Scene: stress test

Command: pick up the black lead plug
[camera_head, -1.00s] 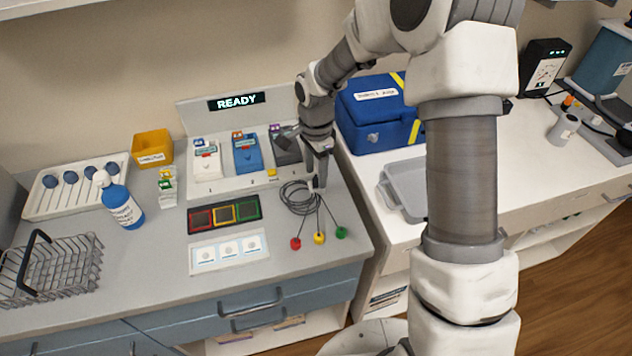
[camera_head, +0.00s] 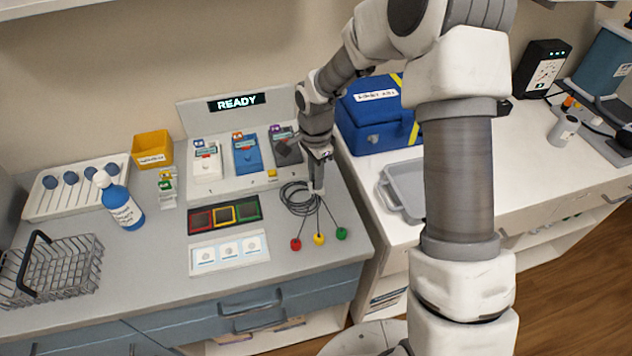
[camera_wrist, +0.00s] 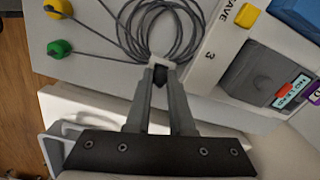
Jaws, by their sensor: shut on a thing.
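The black lead plug (camera_wrist: 160,75) shows as a small dark body between my gripper's fingertips in the wrist view, next to the coiled grey cable (camera_wrist: 160,28). My gripper (camera_wrist: 161,80) is shut on the plug; a pale piece lies across the tips. In the head view my gripper (camera_head: 317,189) points down at the right side of the coil (camera_head: 291,198), close to the counter. The fingers hide most of the plug, and I cannot tell whether it is clear of the counter. Leads run from there to red (camera_head: 295,244), yellow (camera_head: 319,239) and green (camera_head: 341,233) ends.
Behind the coil stands a station with a READY display (camera_head: 237,102) and several modules. A tri-coloured panel (camera_head: 224,214) and a white panel (camera_head: 229,252) lie to the left. A blue case (camera_head: 372,136) and a grey tray (camera_head: 388,201) stand to the right.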

